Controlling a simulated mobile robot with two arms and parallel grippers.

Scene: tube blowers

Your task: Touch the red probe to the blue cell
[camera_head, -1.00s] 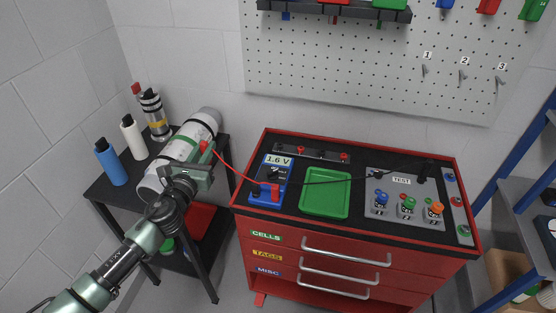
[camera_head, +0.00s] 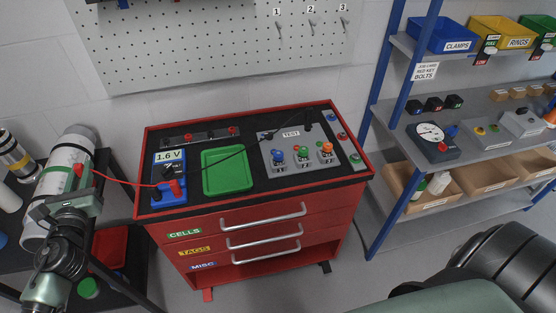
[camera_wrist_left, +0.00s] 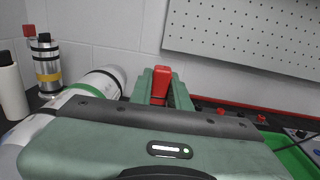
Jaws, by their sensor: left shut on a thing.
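My left gripper (camera_head: 82,187) is shut on the red probe (camera_head: 79,170), over the left cart's right side near the white cylinder. In the left wrist view the red probe (camera_wrist_left: 160,85) stands between the green fingers. A red lead runs from it to the blue meter (camera_head: 165,192), which reads 1.6 V. The blue cell (camera_head: 277,157) stands at the left of the grey TEST board (camera_head: 290,135), beside a green cell (camera_head: 302,153) and an orange one (camera_head: 326,149). The probe is well left of the blue cell, apart from it. My right gripper is out of view.
A green tray (camera_head: 227,187) lies on the red cabinet between the meter and the TEST board. A black lead crosses above it to the board. A shelf rack (camera_head: 480,58) with bins stands at the right. My dark arm link shows at bottom right.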

